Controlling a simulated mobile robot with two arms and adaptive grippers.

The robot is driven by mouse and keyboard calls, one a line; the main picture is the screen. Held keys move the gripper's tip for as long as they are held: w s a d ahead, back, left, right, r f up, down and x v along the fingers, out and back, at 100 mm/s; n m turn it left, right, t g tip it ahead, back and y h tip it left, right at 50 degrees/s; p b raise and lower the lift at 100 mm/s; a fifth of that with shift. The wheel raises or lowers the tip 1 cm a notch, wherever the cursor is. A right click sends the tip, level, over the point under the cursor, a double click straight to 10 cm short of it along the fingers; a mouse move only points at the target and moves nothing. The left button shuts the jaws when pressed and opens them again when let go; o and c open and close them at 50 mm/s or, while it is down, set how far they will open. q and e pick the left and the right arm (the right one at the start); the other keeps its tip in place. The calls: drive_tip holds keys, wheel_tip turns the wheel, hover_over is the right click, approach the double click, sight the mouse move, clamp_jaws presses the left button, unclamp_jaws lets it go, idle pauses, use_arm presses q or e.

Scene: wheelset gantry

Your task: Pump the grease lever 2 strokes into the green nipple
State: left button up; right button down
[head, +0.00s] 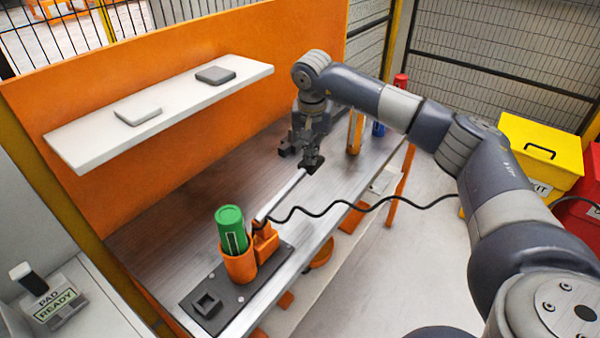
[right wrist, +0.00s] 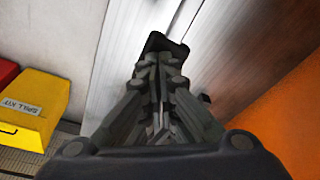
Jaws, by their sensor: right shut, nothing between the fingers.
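The grease lever (head: 282,193) is a silver rod with a black end (head: 313,163). It slants up and away from an orange block (head: 265,241) on a dark base plate. A green cylinder (head: 231,230) stands upright in an orange cup beside the block; I cannot tell a separate green nipple. My right gripper (head: 302,150) is at the lever's black end, pointing down, shut with nothing held. The right wrist view shows its closed fingers (right wrist: 158,85) and a black piece (right wrist: 165,43) just past the tips. Contact with the lever is unclear. My left gripper is out of view.
A black hose (head: 355,206) runs right from the orange block. A pale shelf (head: 180,98) with two flat blocks hangs on the orange back panel. The metal bench (head: 180,215) is mostly clear. A yellow spill kit box (head: 540,150) stands at right.

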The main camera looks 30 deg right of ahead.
drive_tip(key=shift+f+b, duration=0.85)
drive_tip(key=shift+f, duration=0.9)
wheel_tip(320, 180, up, 9)
drive_tip(key=p, duration=0.7)
drive_tip(key=shift+r, duration=0.2)
drive_tip(key=shift+f, duration=0.15)
